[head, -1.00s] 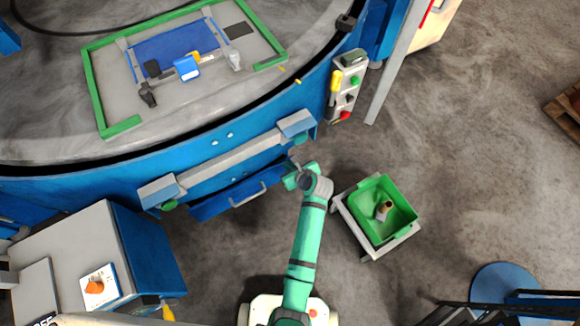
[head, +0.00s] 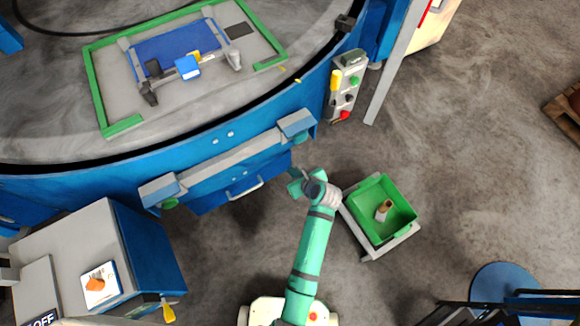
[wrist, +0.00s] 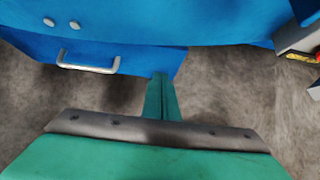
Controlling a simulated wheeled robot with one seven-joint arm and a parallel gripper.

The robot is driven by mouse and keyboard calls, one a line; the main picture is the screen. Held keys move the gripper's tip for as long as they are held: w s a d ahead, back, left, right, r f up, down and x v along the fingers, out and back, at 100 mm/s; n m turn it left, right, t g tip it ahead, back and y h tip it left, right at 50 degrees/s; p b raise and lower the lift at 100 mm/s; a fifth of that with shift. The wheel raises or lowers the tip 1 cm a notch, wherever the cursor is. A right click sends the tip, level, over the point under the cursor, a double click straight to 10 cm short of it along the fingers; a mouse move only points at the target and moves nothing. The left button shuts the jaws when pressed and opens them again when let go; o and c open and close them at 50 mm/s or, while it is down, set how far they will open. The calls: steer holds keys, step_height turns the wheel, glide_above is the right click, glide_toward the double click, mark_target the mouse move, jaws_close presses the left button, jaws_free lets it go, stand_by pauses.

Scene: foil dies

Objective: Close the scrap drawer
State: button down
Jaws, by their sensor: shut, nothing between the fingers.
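The scrap drawer (head: 215,200) is a blue front with a pale bar handle (head: 245,188), low on the blue machine below a grey rail. In the wrist view the drawer (wrist: 145,62) and its handle (wrist: 90,64) show at the upper left, directly under the machine's blue wall. Whether the drawer sits fully flush I cannot tell. My green gripper (head: 294,178) is just right of the drawer's right end. In the wrist view its fingers (wrist: 160,78) are together and empty, overlapping the drawer's lower right part; contact is not clear.
A green bin (head: 372,222) on a grey stand is close to the right of my arm. A control box (head: 346,88) with buttons hangs on the machine. A grey-topped blue cabinet (head: 75,245) is at the lower left. Floor between cabinet and arm is free.

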steer(key=d+v, duration=0.1)
steer(key=v, duration=0.5)
steer(key=t+y, duration=0.3)
steer(key=t, duration=0.2)
glide_toward(272, 162)
steer(key=x, duration=0.4)
steer(key=shift+w+a+f, duration=0.15)
steer(key=shift+a+f, duration=0.1)
steer(key=shift+f, duration=0.1)
steer(key=shift+w+a, duration=0.4)
steer(key=shift+w, duration=0.2)
